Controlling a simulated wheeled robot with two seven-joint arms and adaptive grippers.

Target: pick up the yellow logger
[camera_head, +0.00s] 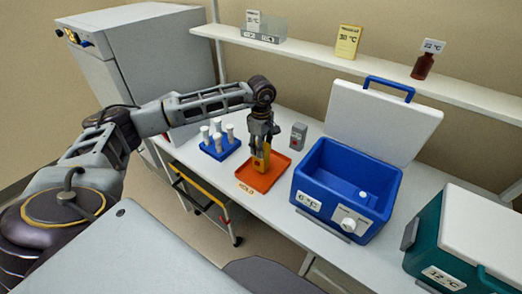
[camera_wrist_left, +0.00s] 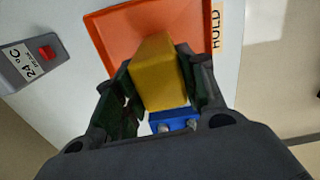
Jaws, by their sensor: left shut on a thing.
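The yellow logger (camera_wrist_left: 157,72) is a yellow block between the fingers of my left gripper (camera_wrist_left: 163,88) in the left wrist view. The fingers are shut on its two sides. In the head view the logger (camera_head: 262,158) shows below my left gripper (camera_head: 262,145), over the orange tray (camera_head: 276,177). I cannot tell whether its lower end touches the tray. The tray also shows behind the logger in the left wrist view (camera_wrist_left: 105,27). My right gripper is not in view.
A blue rack (camera_head: 220,149) with several white-capped tubes stands left of the tray. A grey device (camera_head: 299,135) stands behind it. An open blue cooler (camera_head: 335,195) is at the right, a teal cooler (camera_head: 449,241) farther right. A shelf (camera_head: 385,75) runs above.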

